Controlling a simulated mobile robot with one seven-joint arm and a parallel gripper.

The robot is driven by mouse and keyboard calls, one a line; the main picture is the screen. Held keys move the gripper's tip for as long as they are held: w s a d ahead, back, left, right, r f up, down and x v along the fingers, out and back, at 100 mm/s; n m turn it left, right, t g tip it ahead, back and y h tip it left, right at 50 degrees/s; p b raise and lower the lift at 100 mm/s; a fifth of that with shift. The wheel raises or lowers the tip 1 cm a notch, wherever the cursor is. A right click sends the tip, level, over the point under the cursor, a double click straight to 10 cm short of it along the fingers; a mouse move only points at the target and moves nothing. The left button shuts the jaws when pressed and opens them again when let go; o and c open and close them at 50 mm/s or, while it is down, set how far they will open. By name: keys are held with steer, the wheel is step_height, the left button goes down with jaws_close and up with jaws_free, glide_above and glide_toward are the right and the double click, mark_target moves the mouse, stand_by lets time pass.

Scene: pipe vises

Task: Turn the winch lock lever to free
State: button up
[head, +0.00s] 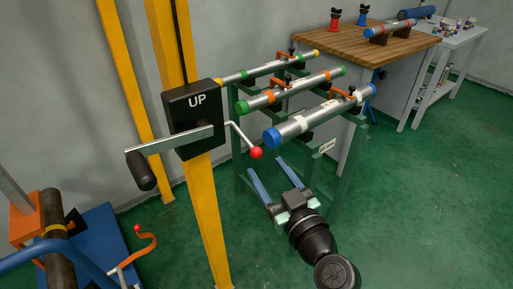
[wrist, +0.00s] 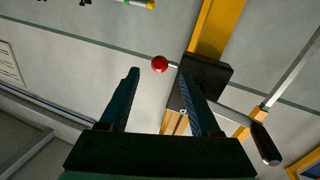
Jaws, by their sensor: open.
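The winch box (head: 194,118), black and marked UP, is mounted on a yellow post. A thin bent silver lever (head: 241,134) comes out of its right side and slopes down to a red ball knob (head: 257,153). My gripper (head: 266,165) is open and empty, its two blue fingers pointing up just below the knob. In the wrist view the red knob (wrist: 160,64) appears between the fingertips (wrist: 160,72), apparently beyond them and not gripped. The winch box (wrist: 205,80) is partly hidden by the right finger there.
A silver crank (head: 170,141) with a black handle (head: 141,171) sticks out left of the box. A green rack (head: 345,180) with several capped pipes stands behind my gripper. An orange lever (head: 145,250) with a red ball is at lower left. The green floor at right is clear.

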mark_target(259, 157)
steer(key=x, duration=0.7)
steer(key=shift+d, duration=0.1)
jaws_close()
stand_by(1.2)
